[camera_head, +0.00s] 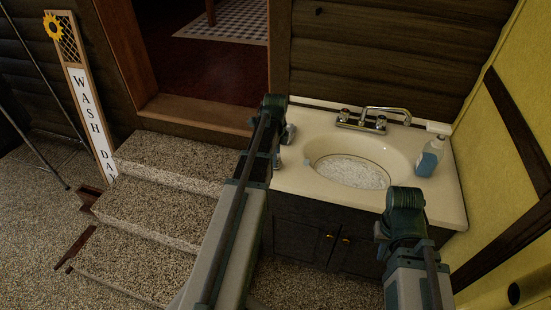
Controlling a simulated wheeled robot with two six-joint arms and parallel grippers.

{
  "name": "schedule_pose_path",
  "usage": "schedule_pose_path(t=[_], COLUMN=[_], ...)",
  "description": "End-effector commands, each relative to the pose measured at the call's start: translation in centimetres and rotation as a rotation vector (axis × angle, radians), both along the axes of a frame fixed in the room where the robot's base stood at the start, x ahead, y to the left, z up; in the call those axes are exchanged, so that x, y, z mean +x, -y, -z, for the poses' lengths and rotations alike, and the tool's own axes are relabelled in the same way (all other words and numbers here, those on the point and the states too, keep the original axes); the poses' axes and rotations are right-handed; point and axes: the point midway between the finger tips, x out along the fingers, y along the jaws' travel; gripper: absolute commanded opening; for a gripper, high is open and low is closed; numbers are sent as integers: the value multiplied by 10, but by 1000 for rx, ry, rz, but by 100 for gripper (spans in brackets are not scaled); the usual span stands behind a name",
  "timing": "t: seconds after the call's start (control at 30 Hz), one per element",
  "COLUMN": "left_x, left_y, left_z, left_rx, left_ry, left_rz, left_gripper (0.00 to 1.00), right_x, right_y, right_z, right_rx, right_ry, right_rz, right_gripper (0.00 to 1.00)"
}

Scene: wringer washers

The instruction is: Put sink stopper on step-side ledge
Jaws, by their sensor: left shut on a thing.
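The white sink counter (450,180) stands at the right, with an oval basin (350,172) set in it. Its left side, next to the steps, is a bare ledge partly covered by my left arm. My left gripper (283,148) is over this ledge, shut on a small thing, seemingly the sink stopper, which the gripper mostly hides. I cannot tell whether that thing touches the counter.
A chrome faucet (385,110) stands behind the basin, and a blue soap bottle (430,157) on the counter's right. Carpeted steps (160,205) lie left of the counter, below a doorway. A "WASH DAY" sign (88,110) leans at the far left.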

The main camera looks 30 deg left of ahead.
Motion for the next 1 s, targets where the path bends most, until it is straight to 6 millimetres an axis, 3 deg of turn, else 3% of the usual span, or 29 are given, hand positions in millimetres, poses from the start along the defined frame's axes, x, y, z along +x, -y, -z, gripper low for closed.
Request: schedule_pose_path(t=[0.03,0.07,0.2,0.67,1.0], left_x=[0,0,0,0,0], left_y=[0,0,0,0,0], left_z=[3,2,2,-3,-38], left_rx=[0,0,0,0,0], left_ry=[0,0,0,0,0], left_rz=[0,0,0,0,0], left_gripper=[0,35,61,62,62], right_x=[0,0,0,0,0], right_y=[0,0,0,0,0], right_z=[4,2,2,-3,-38], right_rx=[0,0,0,0,0], right_ry=[0,0,0,0,0], right_rz=[0,0,0,0,0], right_gripper=[0,0,0,0,0])
